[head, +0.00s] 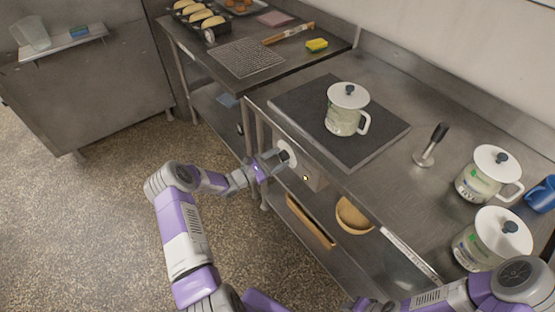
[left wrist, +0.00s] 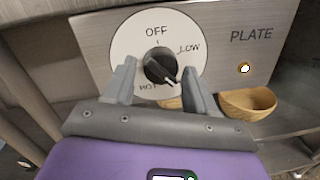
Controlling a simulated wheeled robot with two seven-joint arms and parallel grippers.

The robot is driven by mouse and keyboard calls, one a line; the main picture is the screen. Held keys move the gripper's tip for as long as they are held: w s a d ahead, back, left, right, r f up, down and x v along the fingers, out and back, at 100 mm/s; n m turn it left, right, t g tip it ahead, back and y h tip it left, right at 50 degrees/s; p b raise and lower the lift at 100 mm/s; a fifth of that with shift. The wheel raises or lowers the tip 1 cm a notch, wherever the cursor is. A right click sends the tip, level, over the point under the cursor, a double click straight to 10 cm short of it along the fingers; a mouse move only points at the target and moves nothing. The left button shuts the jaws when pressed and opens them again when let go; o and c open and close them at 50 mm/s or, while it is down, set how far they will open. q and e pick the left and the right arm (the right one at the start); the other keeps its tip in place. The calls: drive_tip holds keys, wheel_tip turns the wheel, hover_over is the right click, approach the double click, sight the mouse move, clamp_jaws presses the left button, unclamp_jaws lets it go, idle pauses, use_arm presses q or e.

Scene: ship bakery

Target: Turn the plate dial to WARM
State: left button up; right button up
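The plate dial is a black knob (left wrist: 160,66) on a white disc (left wrist: 125,45), set in a steel panel marked PLATE (left wrist: 255,35). WARM is not visible; my right-hand finger covers the disc's lower right. My left gripper (left wrist: 158,75) is open with a finger on each side of the knob; contact is unclear. In the head view, my left gripper (head: 272,159) is at the white dial disc (head: 287,154). My right gripper is not visible.
A lit lamp (left wrist: 244,68) is right of the dial. Above it, a lidded pot (head: 346,112) stands on the dark plate (head: 375,138). Below, a bowl (head: 352,216) and board (head: 310,221) lie on the shelf. Two more pots stand on the counter's right.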

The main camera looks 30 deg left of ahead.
use_arm(q)
drive_tip(key=shift+o, duration=0.8)
drive_tip(key=p+v, duration=0.1)
drive_tip(key=v, duration=0.6)
drive_tip(key=shift+s+a, duration=0.15)
drive_tip(key=shift+s, duration=0.15)
